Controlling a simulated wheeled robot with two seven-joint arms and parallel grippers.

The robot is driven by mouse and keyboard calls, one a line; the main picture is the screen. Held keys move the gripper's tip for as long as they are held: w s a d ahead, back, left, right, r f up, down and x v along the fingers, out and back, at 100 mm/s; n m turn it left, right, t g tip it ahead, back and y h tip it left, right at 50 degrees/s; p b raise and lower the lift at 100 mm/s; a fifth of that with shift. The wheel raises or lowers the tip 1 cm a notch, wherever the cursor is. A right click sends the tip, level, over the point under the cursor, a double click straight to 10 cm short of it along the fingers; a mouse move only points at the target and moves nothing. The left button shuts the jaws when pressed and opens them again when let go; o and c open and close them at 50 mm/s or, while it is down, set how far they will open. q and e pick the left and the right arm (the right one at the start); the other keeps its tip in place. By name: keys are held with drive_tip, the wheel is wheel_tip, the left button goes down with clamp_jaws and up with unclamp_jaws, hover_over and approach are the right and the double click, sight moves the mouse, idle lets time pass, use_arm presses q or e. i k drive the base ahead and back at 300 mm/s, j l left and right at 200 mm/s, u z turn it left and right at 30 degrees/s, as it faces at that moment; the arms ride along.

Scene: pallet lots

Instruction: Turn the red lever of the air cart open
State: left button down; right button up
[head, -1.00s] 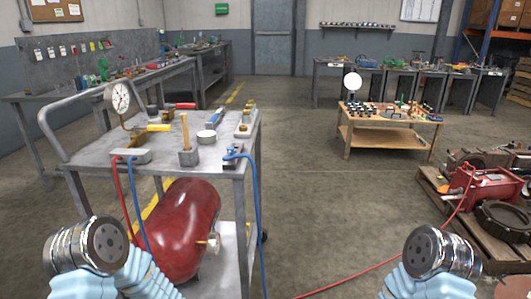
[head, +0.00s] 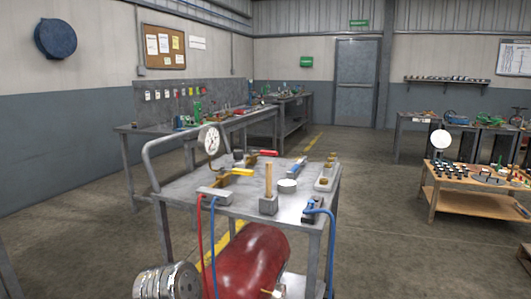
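The air cart (head: 185,186) is a grey metal cart a little way ahead, with a red tank (head: 258,256) on its lower level. The red lever (head: 263,153) lies towards the back of the cart top, roughly crosswise in the picture. A yellow lever (head: 238,171) is nearer, beside the round pressure gauge (head: 211,140). Which way the red lever's valve is set is too small to tell. Neither gripper shows in the head view.
The cart top also holds a wooden-handled tool (head: 268,188), a white round tin (head: 287,186) and a blue hose (head: 331,235) hanging down. A long workbench (head: 232,122) stands behind left. A wooden table (head: 465,200) stands right. The floor (head: 390,250) right of the cart is clear.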

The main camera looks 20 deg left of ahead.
sight(263, 152)
drive_tip(key=i+l+z, duration=0.15)
drive_tip(key=l, duration=0.25)
drive_tip(key=i+l+z, duration=0.2)
drive_tip(key=l, duration=0.15)
drive_tip(key=i+l+z, duration=0.15)
drive_tip(key=i+l, duration=0.3)
drive_tip(key=i+l+z, duration=0.15)
drive_tip(key=i+l, duration=0.2)
drive_tip(key=i, duration=0.3)
drive_tip(key=i+j+u, duration=0.1)
drive_tip(key=i+u, duration=0.15)
drive_tip(key=i, duration=0.65)
drive_tip(key=i+l+u, duration=0.1)
drive_tip(key=i+u, duration=0.15)
drive_tip(key=i, duration=0.65)
drive_tip(key=i+u, duration=0.25)
drive_tip(key=i, duration=0.4)
drive_tip(key=i+l+u, duration=0.2)
drive_tip(key=i, duration=0.4)
